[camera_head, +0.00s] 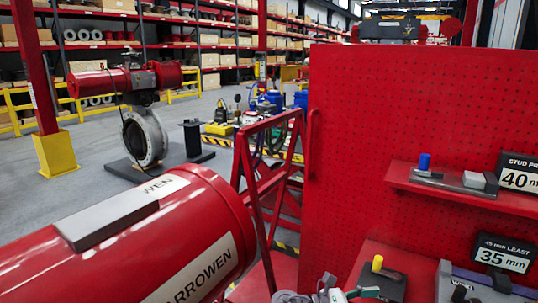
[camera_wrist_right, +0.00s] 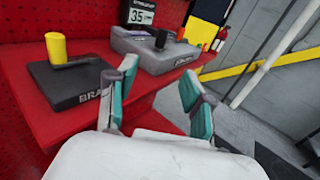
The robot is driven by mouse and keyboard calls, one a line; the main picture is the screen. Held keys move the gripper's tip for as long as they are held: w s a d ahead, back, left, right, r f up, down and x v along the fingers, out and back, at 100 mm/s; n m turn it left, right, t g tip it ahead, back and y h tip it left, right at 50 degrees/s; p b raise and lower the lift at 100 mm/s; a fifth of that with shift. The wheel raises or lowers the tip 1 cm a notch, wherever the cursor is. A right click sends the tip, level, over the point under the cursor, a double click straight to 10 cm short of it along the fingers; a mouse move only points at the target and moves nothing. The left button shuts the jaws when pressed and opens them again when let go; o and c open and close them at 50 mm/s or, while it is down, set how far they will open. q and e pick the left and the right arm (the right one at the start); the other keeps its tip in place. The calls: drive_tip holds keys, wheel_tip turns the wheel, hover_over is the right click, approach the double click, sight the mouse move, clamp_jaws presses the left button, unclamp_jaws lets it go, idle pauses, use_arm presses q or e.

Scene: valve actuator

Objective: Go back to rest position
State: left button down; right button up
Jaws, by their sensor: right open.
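My right gripper (camera_wrist_right: 158,92) is open and empty in the right wrist view, its two grey and teal fingers apart. It is in front of the lower red shelf (camera_wrist_right: 160,103). A black block with a yellow peg (camera_wrist_right: 68,75) sits on that shelf, to the left of the fingers. In the head view part of the right gripper (camera_head: 338,293) shows at the bottom edge, near the yellow-peg block (camera_head: 388,281). My left gripper is not in view.
A large red actuator cylinder (camera_head: 120,240) fills the lower left. A red pegboard (camera_head: 420,110) stands at right, with a blue-peg gauge (camera_head: 425,163) on its upper shelf. A grey block (camera_wrist_right: 155,55) sits on the lower shelf. Open floor (camera_wrist_right: 265,110) lies right of it.

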drive_tip(key=s+d+f+t+y, duration=0.1)
drive_tip(key=s+f+y, duration=0.25)
drive_tip(key=f, duration=0.85)
drive_tip(key=s+f+y, duration=0.3)
drive_tip(key=s+f, duration=0.1)
drive_tip(key=f, duration=0.9)
drive_tip(key=s+d+f+t+y, duration=0.1)
drive_tip(key=s+f+y, duration=0.25)
drive_tip(key=f, duration=0.85)
drive_tip(key=s+a+f+m+g+y, duration=0.1)
drive_tip(key=s+f+m+y, duration=0.25)
drive_tip(key=s+f, duration=0.6)
drive_tip(key=s+a+f+m+g+y, duration=0.2)
drive_tip(key=s+f+m, duration=0.3)
drive_tip(key=s, duration=0.7)
drive_tip(key=s+f+m+y, duration=0.2)
drive_tip(key=s+f+m, duration=0.2)
drive_tip(key=s+m, duration=0.4)
drive_tip(key=s, duration=0.7)
drive_tip(key=shift+s+d, duration=0.15)
drive_tip(key=shift+d, duration=0.25)
drive_tip(key=shift+c, duration=0.8)
drive_tip(key=shift+s, duration=0.15)
